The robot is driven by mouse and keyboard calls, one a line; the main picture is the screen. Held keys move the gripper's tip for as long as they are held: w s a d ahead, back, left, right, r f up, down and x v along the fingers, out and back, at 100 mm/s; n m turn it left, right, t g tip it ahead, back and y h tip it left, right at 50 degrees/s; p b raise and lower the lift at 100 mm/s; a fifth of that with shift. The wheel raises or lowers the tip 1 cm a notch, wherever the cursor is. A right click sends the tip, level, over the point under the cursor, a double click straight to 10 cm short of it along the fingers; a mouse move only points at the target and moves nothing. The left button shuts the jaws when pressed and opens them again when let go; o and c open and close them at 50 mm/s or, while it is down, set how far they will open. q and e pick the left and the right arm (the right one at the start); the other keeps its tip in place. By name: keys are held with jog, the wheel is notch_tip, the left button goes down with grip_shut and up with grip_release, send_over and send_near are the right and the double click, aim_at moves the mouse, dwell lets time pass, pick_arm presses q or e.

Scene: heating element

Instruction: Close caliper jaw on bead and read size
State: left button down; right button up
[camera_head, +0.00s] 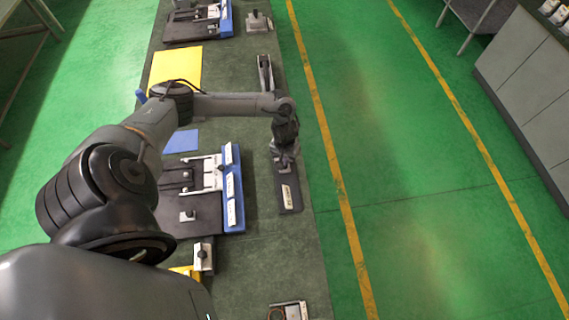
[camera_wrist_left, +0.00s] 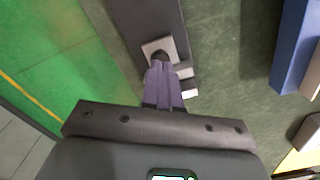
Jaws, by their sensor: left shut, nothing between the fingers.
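A long dark plate (camera_head: 291,205) with a pale label lies on the bench near its right edge; it seems to be the caliper. My left gripper (camera_head: 285,162) is over its far end. In the left wrist view the dark plate (camera_wrist_left: 145,18) carries a pale square block (camera_wrist_left: 152,46) with a dark knob (camera_wrist_left: 158,54). My left gripper (camera_wrist_left: 161,66) is shut and empty, its tips at or just above the knob; I cannot tell if they touch. Pale jaw-like pieces (camera_wrist_left: 189,87) sit right beside the fingers. I cannot make out a bead. My right gripper is not in view.
A blue-edged fixture (camera_head: 232,188) with dark boards stands left of the plate. A yellow sheet (camera_head: 176,66) and a blue sheet (camera_head: 181,142) lie on the bench. A dark tool (camera_head: 265,75) lies farther back. A small tray (camera_head: 290,311) is at the near edge.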

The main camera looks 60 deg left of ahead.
pick_arm(q)
jog(key=shift+f, duration=0.6)
jog(key=shift+w+a, duration=0.1)
jog(key=shift+a, duration=0.2)
dwell(1.1)
notch_tip(320, 180, up, 2)
jog(key=shift+r+p, duration=0.1)
jog(key=shift+p, duration=1.1)
notch_tip(320, 180, up, 5)
jog(key=p, duration=0.6)
jog(key=shift+p, duration=0.3)
